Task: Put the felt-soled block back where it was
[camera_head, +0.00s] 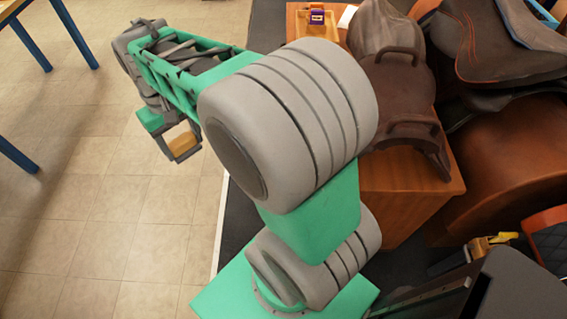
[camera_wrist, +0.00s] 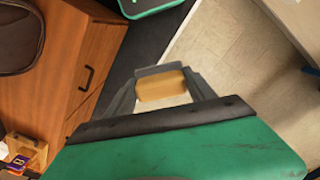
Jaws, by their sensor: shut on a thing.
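My gripper (camera_head: 168,140) is at the left of the head view, held out over the tiled floor. It is shut on a tan block (camera_head: 183,144), which hangs clear of any surface. In the wrist view the block (camera_wrist: 163,88) sits between the two grey fingers, with a grey strip along its upper edge; I cannot tell if that is the felt sole or part of the gripper. A wooden cabinet (camera_head: 397,178) stands to the right in the head view, bearing a brown saddle (camera_head: 400,95). The place where the block was cannot be identified.
More saddles (camera_head: 500,45) crowd the right. A blue-legged table (camera_head: 30,35) is at far left. The tiled floor (camera_head: 95,150) between is open.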

